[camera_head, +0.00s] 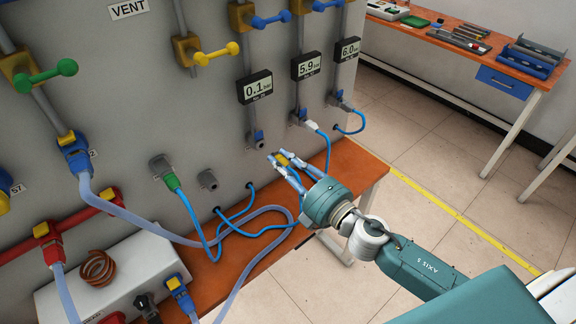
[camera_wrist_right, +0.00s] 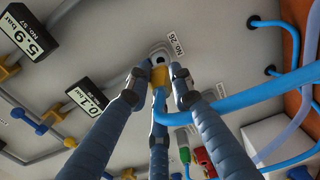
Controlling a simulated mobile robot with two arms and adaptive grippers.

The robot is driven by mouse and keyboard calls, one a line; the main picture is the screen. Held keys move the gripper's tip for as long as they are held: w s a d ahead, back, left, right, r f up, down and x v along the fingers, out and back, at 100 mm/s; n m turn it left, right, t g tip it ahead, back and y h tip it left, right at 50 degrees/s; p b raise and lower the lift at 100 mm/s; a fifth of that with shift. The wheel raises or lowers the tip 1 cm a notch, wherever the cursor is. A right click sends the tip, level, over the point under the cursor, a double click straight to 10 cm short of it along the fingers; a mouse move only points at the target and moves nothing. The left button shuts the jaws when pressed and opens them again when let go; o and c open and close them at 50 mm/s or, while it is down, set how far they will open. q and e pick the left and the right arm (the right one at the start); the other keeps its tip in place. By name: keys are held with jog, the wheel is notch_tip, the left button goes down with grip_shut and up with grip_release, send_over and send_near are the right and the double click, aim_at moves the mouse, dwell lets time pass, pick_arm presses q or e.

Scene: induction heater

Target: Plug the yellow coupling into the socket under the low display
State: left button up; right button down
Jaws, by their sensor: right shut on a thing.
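The low display (camera_head: 255,87) reads 0.1 bar; it also shows in the right wrist view (camera_wrist_right: 89,97). The socket (camera_head: 257,139) under it is at the lower end of its grey pipe. My right gripper (camera_head: 280,160) is shut on the yellow coupling (camera_wrist_right: 159,76), in front of the wall, to the right of and slightly below that socket in the head view. A blue hose (camera_wrist_right: 235,92) runs from the coupling. A grey metal part lies just beyond the coupling in the wrist view; I cannot tell whether they touch. My left gripper is not in view.
Displays reading 5.9 (camera_head: 307,65) and 6.0 (camera_head: 347,51) hang to the right, with hoses below them. A green coupling (camera_head: 172,182) and a bare grey fitting (camera_head: 208,180) are to the left. Loose hoses lie over the orange bench (camera_head: 352,166).

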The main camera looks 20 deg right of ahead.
aim_at(274, 155)
jog(key=shift+x, duration=0.75)
jog(key=shift+w+a+r, duration=0.15)
jog(key=shift+w+a, duration=0.1)
jog(key=shift+w, duration=0.05)
jog(key=shift+w+a+p, duration=0.1)
jog(key=shift+w+p, duration=0.2)
jog(key=shift+w, duration=0.2)
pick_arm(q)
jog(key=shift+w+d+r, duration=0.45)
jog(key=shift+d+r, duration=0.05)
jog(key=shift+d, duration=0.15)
pick_arm(e)
jog(key=shift+w+a, duration=0.15)
jog(key=shift+w, duration=0.1)
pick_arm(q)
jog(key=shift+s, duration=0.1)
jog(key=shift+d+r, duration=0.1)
pick_arm(e)
jog(key=shift+w+a, duration=0.2)
jog(key=shift+w, duration=0.4)
jog(key=c, duration=1.5)
grip_release()
